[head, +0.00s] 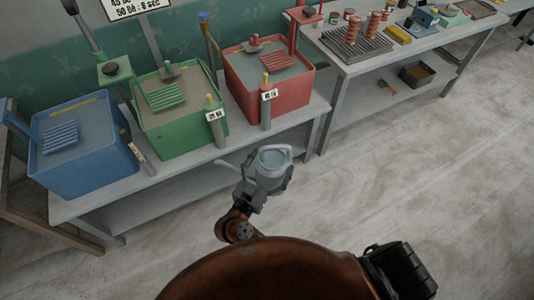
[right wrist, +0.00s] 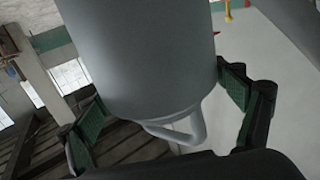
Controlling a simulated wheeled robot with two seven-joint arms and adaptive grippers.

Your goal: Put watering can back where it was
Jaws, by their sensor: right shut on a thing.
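The watering can (head: 271,168) is light grey with a spout to the left and a handle to the right. It is held upright above the floor, in front of the bench. My right gripper (head: 268,184) is shut around its body. In the right wrist view the can's grey body (right wrist: 140,50) fills the middle, with the right gripper's green-padded fingers (right wrist: 165,115) on both sides of it and a curved handle below. My left gripper is not in view.
A grey bench (head: 190,170) carries blue (head: 85,165), green (head: 185,135) and red (head: 275,95) bins. A second table (head: 365,65) at the upper right holds tools, coils and a yellow block (head: 397,34). Floor (head: 430,170) at the right is clear.

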